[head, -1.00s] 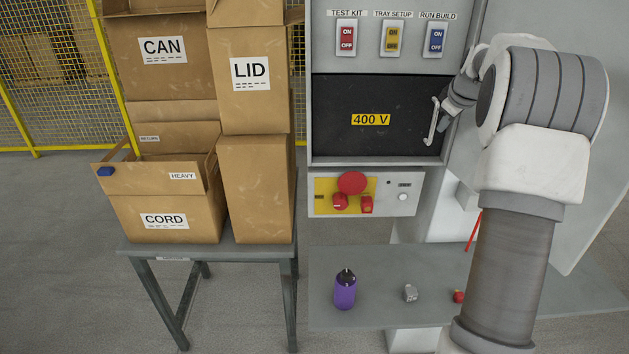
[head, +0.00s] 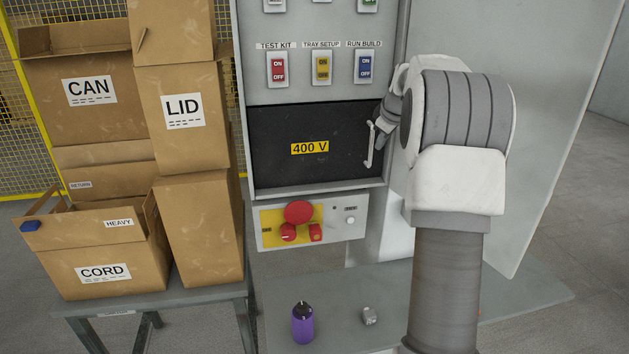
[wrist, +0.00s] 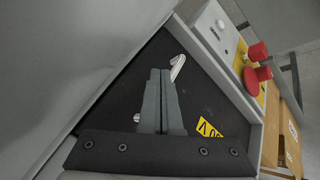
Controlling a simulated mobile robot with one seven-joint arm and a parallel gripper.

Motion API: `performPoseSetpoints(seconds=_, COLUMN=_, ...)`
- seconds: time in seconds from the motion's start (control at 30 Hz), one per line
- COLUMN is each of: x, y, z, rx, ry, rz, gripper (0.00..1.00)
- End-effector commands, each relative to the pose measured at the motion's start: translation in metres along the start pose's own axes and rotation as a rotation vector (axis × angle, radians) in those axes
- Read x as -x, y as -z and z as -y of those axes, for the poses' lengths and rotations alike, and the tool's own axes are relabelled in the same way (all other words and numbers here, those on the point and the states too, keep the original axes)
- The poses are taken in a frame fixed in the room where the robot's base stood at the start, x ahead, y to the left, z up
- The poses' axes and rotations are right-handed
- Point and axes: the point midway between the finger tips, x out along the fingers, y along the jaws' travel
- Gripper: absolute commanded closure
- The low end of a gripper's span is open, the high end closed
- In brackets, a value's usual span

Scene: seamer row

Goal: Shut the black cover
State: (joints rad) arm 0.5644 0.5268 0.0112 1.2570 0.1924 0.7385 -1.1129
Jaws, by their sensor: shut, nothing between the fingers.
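The black cover (head: 290,160) is a dark panel with a yellow 400 V label, in the front of the grey cabinet. It looks about flush with its frame, but I cannot tell whether a small gap remains. A pale handle (head: 370,146) stands at its right side. My gripper (head: 379,128) is at that handle, partly hidden by my own arm. In the wrist view my gripper (wrist: 160,72) has its fingers shut and empty in front of the black cover (wrist: 205,100). The handle (wrist: 178,67) is right beside the fingertips; I cannot tell whether they touch.
Switches (head: 321,65) sit above the cover, and a panel with a red button (head: 299,212) sits below. Cardboard boxes (head: 195,120) stack on a table at left.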

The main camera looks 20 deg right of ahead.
Motion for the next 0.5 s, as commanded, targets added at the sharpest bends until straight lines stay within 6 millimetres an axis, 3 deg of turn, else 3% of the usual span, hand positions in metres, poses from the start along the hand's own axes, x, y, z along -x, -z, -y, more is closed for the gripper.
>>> performPoseSetpoints(seconds=0.5, x=0.120, y=0.000, z=0.000, rx=-0.001, ry=-0.006, rz=-0.002, gripper=1.00)
